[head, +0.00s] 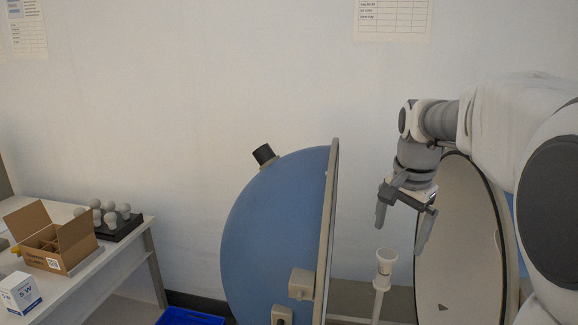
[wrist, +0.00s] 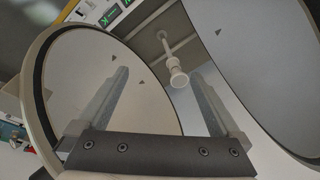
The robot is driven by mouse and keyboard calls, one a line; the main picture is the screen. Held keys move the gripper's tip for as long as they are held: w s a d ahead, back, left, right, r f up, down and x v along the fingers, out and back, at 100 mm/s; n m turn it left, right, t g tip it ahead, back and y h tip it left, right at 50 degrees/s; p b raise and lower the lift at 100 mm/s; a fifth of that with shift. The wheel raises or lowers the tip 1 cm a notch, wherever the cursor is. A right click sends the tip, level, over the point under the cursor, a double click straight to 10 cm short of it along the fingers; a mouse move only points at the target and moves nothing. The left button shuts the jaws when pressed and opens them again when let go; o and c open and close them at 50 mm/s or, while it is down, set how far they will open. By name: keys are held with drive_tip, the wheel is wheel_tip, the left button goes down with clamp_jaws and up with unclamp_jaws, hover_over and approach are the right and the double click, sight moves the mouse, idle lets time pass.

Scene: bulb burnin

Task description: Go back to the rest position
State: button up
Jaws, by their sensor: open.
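My gripper (head: 402,222) is open and empty, pointing down in the head view. Its two fingers also show spread apart in the wrist view (wrist: 160,95). It hangs between the two halves of a large sphere, above and slightly right of a white socket on a post (head: 386,262). The socket also shows in the wrist view (wrist: 178,77), beyond the fingertips, and no bulb is seen in it. The blue half (head: 270,225) stands at the left, and the other half, with a pale round inner face (head: 455,240), stands at the right behind my arm.
A white table (head: 125,240) at the left bears an open cardboard box (head: 45,257), a small white-and-blue box (head: 20,292) and a dark tray (head: 128,228) with several bulbs. A blue bin (head: 190,317) is below.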

drive_tip(key=s+a+f+n+t, duration=0.1)
drive_tip(key=s+a+n, duration=0.1)
drive_tip(key=s, duration=0.5)
drive_tip(key=s+a+f+n+t, duration=0.1)
drive_tip(key=s+a+n, duration=0.1)
drive_tip(key=s+n, duration=0.3)
drive_tip(key=s+a+f+n+t, duration=0.1)
drive_tip(key=s+a+n, duration=0.2)
drive_tip(key=s, duration=0.7)
drive_tip(key=shift+s+f+n+y, duration=0.2)
drive_tip(key=shift+f+n+y, duration=0.1)
drive_tip(key=shift+f, duration=0.1)
drive_tip(key=shift+a, duration=0.1)
